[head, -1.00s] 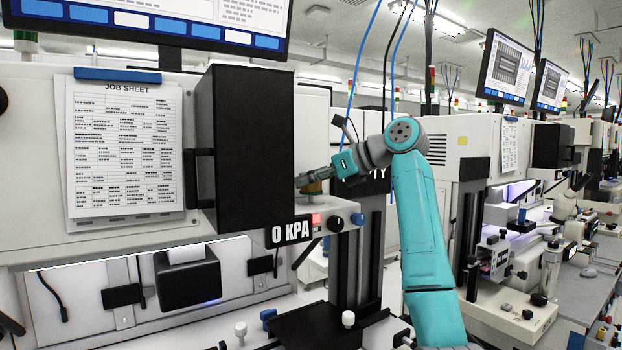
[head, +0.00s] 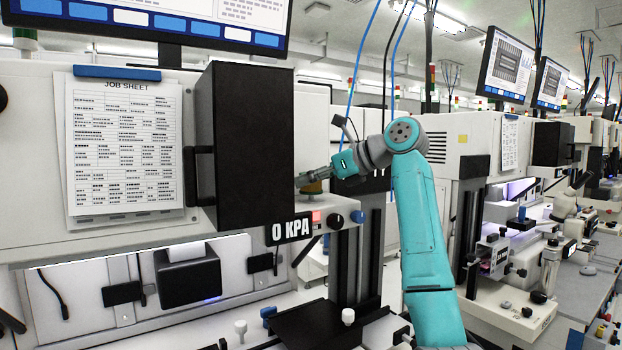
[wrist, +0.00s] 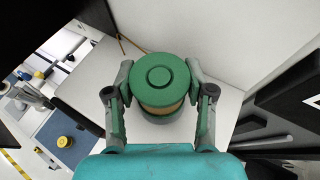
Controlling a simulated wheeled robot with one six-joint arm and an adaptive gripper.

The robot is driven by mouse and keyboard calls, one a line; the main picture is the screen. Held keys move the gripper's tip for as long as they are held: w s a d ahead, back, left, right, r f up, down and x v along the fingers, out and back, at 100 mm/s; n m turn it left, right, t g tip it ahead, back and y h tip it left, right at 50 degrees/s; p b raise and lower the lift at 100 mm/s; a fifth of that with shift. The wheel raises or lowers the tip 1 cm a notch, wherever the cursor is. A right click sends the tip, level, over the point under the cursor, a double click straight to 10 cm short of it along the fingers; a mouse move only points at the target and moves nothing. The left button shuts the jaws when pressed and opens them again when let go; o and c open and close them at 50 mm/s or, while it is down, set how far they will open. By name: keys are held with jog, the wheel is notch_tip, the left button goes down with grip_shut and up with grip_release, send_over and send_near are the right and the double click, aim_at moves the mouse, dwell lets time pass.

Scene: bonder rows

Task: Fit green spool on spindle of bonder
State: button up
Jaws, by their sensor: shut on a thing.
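In the wrist view the green spool (wrist: 160,84) sits between the two fingers of my gripper (wrist: 159,88). Its green end cap faces the camera, with a tan wound band and a grey-green lower flange below. The fingers are shut on its sides. In the head view my gripper (head: 318,173) is beside the bonder's black box, and part of the spool (head: 311,187) shows as a tan and green patch under it. The bonder (head: 30,150) fills the left of the head view. Its spindle cannot be made out in either view.
The bonder's black box (head: 245,150) stands just left of my gripper. A white surface (wrist: 95,75) lies beneath the spool. Another bonder (head: 460,140) stands to the right.

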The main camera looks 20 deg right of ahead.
jog(key=shift+f, duration=0.85)
jog(key=o, duration=1.5)
jog(key=shift+c, duration=0.2)
jog(key=v, duration=1.2)
jog(key=shift+d, duration=0.1)
